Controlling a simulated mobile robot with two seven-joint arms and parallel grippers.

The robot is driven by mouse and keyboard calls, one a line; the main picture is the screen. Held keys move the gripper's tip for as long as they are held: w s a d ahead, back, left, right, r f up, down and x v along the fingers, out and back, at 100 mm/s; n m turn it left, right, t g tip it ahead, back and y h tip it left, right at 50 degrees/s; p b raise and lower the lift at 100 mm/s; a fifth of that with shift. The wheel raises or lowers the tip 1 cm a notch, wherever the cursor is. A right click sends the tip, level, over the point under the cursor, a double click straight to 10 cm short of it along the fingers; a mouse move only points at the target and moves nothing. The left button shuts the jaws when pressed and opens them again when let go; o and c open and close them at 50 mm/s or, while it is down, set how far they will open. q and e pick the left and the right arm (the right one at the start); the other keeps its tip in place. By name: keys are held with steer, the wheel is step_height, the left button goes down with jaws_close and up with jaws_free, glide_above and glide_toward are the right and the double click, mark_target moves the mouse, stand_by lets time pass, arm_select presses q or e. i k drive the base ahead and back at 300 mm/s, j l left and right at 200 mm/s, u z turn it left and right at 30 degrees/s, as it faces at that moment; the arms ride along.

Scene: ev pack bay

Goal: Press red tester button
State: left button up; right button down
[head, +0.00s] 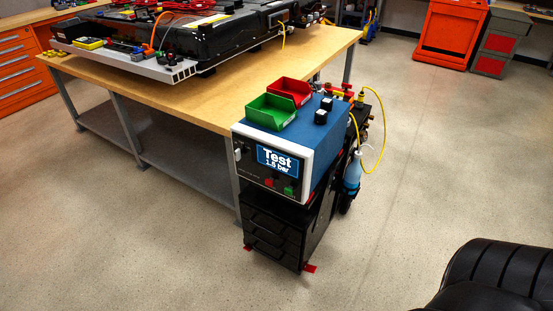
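The tester (300,157) is a blue box with a pale front frame, standing on a black drawer cabinet (280,235) by the bench's near right corner. Its lit screen (278,162) reads "Test 1.5 bar". Below the screen on the dark front panel is a small red button (269,181). A green button (288,190) is to its right. The small panel lettering is too small to read. Neither of my grippers is in view, and nothing touches the red button or covers it.
Green (271,112) and red (290,91) bins sit on the tester. The wooden bench (215,100) holds a black battery pack (225,35). A yellow hose (382,130) and blue bottle (352,172) hang right of the tester. The floor in front is clear.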

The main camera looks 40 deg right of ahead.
mark_target(268, 182)
steer(key=l+z, duration=0.1)
steer(key=z, duration=1.15)
